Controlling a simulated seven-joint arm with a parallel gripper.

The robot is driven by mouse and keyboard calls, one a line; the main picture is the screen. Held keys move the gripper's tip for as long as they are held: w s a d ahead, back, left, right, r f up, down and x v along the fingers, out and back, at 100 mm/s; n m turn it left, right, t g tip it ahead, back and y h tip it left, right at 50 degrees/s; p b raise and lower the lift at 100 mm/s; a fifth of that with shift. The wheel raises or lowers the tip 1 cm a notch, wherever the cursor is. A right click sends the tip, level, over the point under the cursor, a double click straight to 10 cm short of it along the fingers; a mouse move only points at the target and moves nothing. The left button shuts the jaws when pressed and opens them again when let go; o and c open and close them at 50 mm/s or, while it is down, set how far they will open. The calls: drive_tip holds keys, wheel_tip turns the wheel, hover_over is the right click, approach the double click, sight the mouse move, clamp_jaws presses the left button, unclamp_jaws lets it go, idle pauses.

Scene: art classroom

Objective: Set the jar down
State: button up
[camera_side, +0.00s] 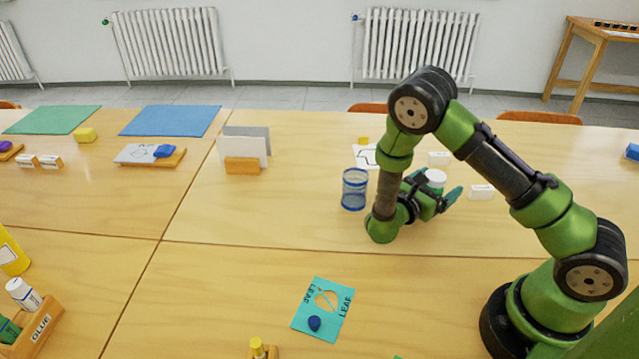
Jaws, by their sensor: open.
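A jar with a white lid (435,175) stands upright on the table right of centre, its lower part mostly hidden by my gripper. My gripper (437,187) is low over the table and open, with its teal-tipped fingers around or just in front of the jar. I cannot tell from this view whether a finger touches it.
A clear blue-rimmed cup (354,188) stands close left of my wrist. Small white cards (481,192) lie or stand nearby. A wooden card holder (242,166) is farther left. A teal leaf sheet (336,325) with a dark blue piece lies in front. Between them the table is clear.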

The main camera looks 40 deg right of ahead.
drive_tip(key=shift+a+r, duration=0.1)
drive_tip(key=shift+a, duration=0.1)
drive_tip(key=a, duration=1.1)
drive_tip(key=shift+a, duration=0.3)
